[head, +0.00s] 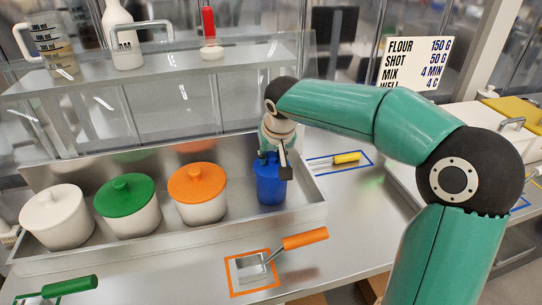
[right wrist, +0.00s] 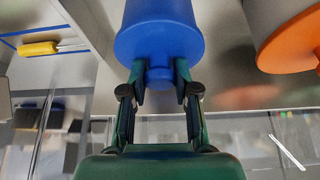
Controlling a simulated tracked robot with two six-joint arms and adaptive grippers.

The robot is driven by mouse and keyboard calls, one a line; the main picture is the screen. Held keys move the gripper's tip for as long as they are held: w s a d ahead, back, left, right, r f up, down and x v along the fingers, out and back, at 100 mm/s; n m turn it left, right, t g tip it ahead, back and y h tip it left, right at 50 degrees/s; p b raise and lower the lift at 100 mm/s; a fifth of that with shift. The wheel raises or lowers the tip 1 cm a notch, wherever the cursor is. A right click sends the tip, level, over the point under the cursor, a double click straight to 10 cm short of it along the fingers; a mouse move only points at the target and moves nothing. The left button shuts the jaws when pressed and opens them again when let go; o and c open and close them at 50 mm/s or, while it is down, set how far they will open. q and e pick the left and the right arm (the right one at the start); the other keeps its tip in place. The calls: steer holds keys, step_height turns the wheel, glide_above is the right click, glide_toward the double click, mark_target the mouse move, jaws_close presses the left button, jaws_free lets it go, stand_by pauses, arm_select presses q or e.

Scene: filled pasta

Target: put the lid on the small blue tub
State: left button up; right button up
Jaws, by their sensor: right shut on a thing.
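The small blue tub (head: 270,188) stands at the right end of the steel tray (head: 312,214). My right gripper (head: 274,160) is right above it, reaching down from the upper right. In the right wrist view my right gripper (right wrist: 159,78) is shut on the knob of the blue lid (right wrist: 160,48). The lid is at the tub's top, and lid and tub look like one blue body. I cannot tell whether the lid sits fully down or a little above the rim. My left gripper is not in view.
White tubs with an orange lid (head: 197,183), a green lid (head: 125,194) and a white lid (head: 52,204) stand left in the tray. An orange-handled scoop (head: 303,239) and a yellow-handled one (head: 346,158) lie outside it. A glass shelf (head: 160,72) stands behind.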

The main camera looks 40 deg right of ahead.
stand_by(0.4)
steer(key=o, duration=1.1)
steer(key=o, duration=0.5)
steer(key=shift+r, duration=0.15)
steer(key=shift+r+p, duration=2.7)
steer(key=shift+r, duration=0.65)
